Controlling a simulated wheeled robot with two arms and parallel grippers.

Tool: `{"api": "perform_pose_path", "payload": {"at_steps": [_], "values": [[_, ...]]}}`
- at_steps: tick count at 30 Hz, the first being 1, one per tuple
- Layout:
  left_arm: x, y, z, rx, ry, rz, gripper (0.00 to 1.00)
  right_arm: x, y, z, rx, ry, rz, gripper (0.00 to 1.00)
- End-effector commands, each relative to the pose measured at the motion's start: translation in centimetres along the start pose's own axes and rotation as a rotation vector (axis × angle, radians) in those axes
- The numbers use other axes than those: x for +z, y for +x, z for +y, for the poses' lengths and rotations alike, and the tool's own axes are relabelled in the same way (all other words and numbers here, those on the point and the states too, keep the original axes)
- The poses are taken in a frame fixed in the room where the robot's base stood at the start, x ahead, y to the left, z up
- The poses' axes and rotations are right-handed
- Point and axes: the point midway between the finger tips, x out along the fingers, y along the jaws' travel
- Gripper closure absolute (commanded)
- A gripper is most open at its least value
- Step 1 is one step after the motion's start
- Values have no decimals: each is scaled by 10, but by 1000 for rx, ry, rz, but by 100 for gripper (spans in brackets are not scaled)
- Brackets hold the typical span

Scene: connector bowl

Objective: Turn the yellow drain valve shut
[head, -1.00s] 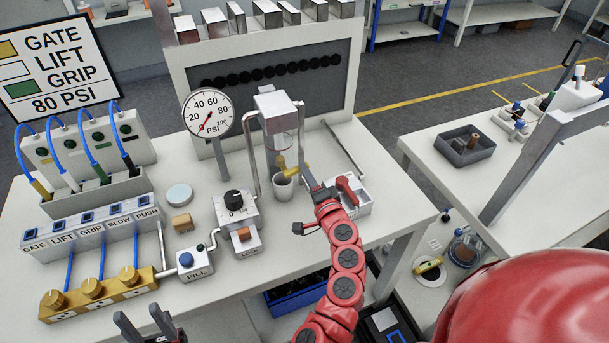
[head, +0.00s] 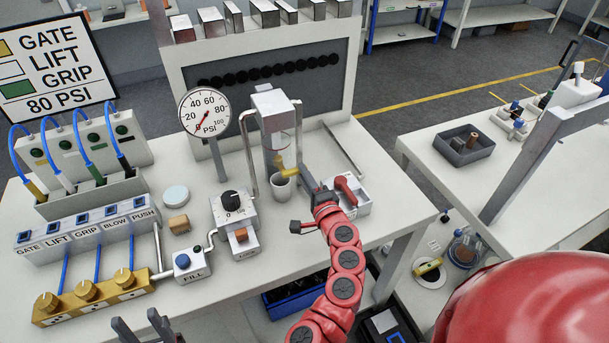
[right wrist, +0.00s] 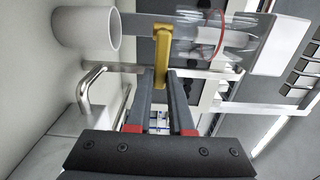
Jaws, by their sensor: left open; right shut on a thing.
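The yellow drain valve (head: 283,164) sits under the clear cylinder (head: 283,140) of the grey stand, above a small white cup (head: 283,186). In the right wrist view the valve's yellow lever (right wrist: 162,50) runs down between my fingertips. My right gripper (head: 303,173) has come from the right and is shut on the lever; it also shows in the right wrist view (right wrist: 161,84). My left gripper (head: 140,322) is open and empty at the bottom edge, in front of the table, away from the valve.
A tray with a red-handled part (head: 346,187) stands close right of my right gripper. The pressure gauge (head: 205,112) and black dial box (head: 232,202) stand left of the cylinder. Brass valves (head: 90,300) and hoses fill the left side.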

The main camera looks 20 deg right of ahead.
Motion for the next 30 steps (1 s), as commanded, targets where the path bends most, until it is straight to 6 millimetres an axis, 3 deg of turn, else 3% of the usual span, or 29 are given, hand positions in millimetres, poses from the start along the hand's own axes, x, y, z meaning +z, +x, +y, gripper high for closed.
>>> {"api": "perform_pose_path", "payload": {"at_steps": [1,5,6,19,30], "values": [[0,0,0,0,0,0,50,0,0,2,4,0,0,75],[0,0,0,0,0,0,50,0,0,1,3,-1,0,52],[0,0,0,0,0,0,50,0,0,1,2,-1,0,50],[0,-3,0,0,0,0,50,0,-10,1,0,-1,2,50],[3,-16,1,0,0,0,50,0,-77,3,1,-2,2,50]]}}
